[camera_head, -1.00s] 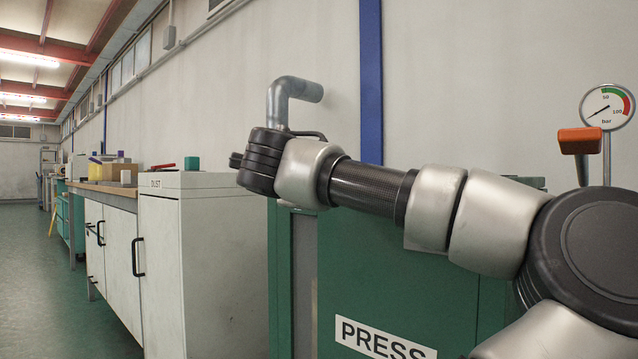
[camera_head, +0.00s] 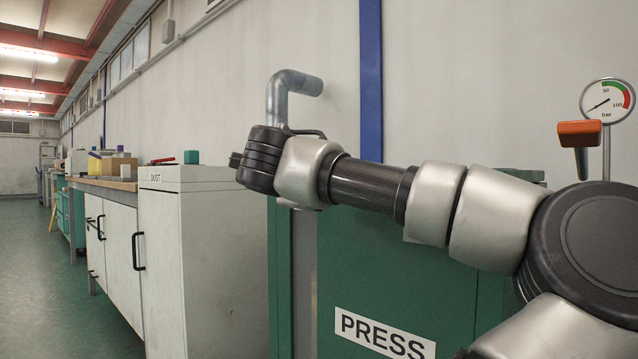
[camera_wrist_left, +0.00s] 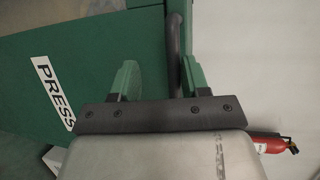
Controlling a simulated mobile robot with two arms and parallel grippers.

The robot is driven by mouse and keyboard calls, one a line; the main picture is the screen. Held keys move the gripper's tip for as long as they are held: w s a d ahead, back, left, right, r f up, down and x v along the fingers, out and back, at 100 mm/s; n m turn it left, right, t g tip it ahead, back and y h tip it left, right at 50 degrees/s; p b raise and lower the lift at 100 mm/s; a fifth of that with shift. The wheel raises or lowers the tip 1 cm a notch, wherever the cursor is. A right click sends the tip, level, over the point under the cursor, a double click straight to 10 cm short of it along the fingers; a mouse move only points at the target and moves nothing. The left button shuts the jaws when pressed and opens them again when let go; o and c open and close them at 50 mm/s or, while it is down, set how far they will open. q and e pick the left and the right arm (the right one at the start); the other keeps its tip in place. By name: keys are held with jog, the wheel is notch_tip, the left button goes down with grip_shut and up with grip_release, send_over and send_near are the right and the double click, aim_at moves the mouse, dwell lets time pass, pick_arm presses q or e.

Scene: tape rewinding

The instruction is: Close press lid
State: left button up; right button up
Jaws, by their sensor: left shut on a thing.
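The green press (camera_head: 410,270) with its white PRESS label (camera_head: 383,334) stands in front of me in the head view. It also fills the left of the left wrist view (camera_wrist_left: 95,75). My left gripper (camera_wrist_left: 158,75) shows green fingers in the left wrist view and is shut on a dark bar-shaped handle (camera_wrist_left: 175,50). The bar runs upward by the right finger; the exact contact is hidden. One of my arms crosses the head view and covers part of the press top. I cannot tell the lid's angle. My right gripper is not in view.
A white DUST cabinet (camera_head: 225,260) stands left of the press. A grey pipe (camera_head: 278,100) rises behind my arm. An orange-headed lever (camera_head: 585,133) and a pressure gauge (camera_head: 606,101) are at the right. A red extinguisher (camera_wrist_left: 272,145) shows in the left wrist view.

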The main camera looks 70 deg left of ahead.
pick_arm(q)
jog(key=shift+f, duration=0.1)
jog(key=p+v, duration=0.4)
jog(key=v, duration=0.7)
jog(key=shift+p, duration=0.3)
